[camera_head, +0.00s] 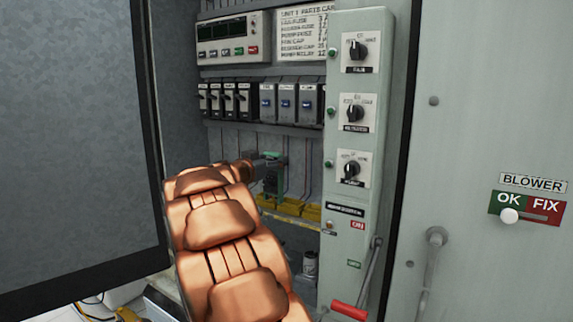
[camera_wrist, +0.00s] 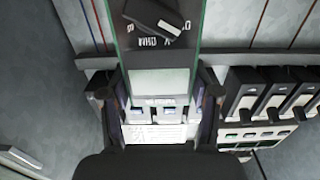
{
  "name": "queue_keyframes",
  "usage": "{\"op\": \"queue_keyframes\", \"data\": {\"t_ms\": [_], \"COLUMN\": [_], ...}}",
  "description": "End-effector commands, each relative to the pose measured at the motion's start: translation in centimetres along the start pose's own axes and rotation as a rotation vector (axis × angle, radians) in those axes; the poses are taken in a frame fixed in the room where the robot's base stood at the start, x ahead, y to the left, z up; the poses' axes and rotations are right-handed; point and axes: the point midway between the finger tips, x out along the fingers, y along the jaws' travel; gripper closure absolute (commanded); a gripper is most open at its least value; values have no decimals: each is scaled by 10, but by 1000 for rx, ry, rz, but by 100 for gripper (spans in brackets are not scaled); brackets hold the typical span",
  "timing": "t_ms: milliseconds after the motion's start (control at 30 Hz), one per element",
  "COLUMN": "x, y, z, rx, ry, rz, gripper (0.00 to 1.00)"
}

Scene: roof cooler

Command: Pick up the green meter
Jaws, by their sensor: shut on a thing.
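The green meter (camera_wrist: 160,78) has green edges, a dark dial and a pale screen in the wrist view. My gripper (camera_wrist: 159,98) has one finger on each side of it and is shut on it. In the head view the meter (camera_head: 271,181) is a small green shape inside the open cabinet, below the row of breakers. My gripper (camera_head: 265,161) reaches it from the left there, and my copper-coloured arm hides part of that area. I cannot tell whether the meter still touches anything below it.
The cabinet holds breakers (camera_head: 287,102) and a panel of dials (camera_head: 353,110) to the right. Yellow parts (camera_head: 288,206) sit just below the meter. The open door (camera_head: 75,130) stands at left, and a red-handled lever (camera_head: 350,311) is at lower right.

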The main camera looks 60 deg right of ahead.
Motion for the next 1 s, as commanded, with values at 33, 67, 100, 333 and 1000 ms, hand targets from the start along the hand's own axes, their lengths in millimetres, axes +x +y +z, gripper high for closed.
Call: {"op": "queue_keyframes", "data": {"t_ms": [33, 67, 100, 333, 1000], "x": [-10, -15, -21, -53, -83], "y": [-6, -9, -13, -31, -46], "z": [-1, -1, -2, -5, -10], "rx": [3, 3, 2, 1, 0], "ry": [2, 2, 1, 1, 1], "rz": [-4, -4, -6, -4, 0], "gripper": [94, 94, 94, 94, 94]}}
